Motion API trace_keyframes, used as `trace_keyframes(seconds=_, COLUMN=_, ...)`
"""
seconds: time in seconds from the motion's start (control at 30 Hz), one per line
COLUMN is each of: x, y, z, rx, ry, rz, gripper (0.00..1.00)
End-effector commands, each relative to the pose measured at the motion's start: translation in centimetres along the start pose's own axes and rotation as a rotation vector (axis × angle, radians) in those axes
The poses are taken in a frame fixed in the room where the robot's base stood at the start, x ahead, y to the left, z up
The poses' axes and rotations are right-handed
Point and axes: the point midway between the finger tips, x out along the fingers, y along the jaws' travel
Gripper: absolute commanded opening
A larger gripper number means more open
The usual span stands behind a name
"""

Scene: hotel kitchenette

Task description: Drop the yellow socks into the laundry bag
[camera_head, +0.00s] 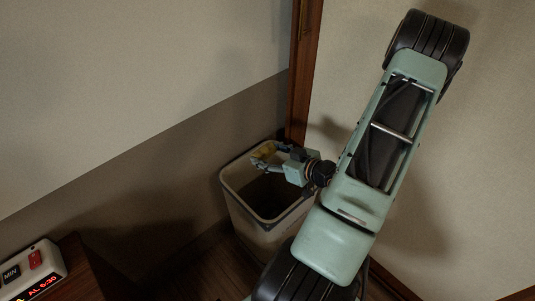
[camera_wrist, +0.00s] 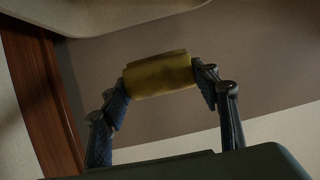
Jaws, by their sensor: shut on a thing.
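The yellow socks (camera_wrist: 159,76) are a rolled bundle held between the two fingertips of my gripper (camera_wrist: 160,84) in the wrist view. In the head view, my gripper (camera_head: 264,160) is shut on the socks (camera_head: 264,149) over the back part of an open, light-coloured bin-like container (camera_head: 262,231), which appears to be the laundry bag. Its dark opening lies below my gripper. Part of its right rim is hidden by my arm. A pale curved rim (camera_wrist: 120,15) crosses the top of the wrist view.
A wooden post (camera_head: 300,75) stands right behind the container, with pale walls on both sides. A clock (camera_head: 31,271) with red digits sits on a wooden cabinet (camera_head: 75,272) at the lower left. Dark wooden floor shows between the cabinet and the container.

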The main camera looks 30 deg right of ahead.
Motion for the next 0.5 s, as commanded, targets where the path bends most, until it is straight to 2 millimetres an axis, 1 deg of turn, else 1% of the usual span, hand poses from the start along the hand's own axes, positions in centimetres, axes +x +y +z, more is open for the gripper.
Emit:
trace_keyframes(seconds=0.03, x=0.4, y=0.0, z=0.8, rx=0.001, ry=0.0, rz=0.0, gripper=0.32)
trace_keyframes(seconds=0.3, x=1.6, y=0.0, z=3.8, rx=0.0, ry=0.0, rz=-0.001, gripper=0.32)
trace_keyframes(seconds=0.4, x=1.9, y=0.0, z=4.5, rx=-0.001, ry=0.001, rz=-0.001, gripper=0.32)
trace_keyframes(seconds=0.5, x=1.9, y=0.0, z=4.7, rx=-0.002, ry=0.001, rz=-0.001, gripper=0.32)
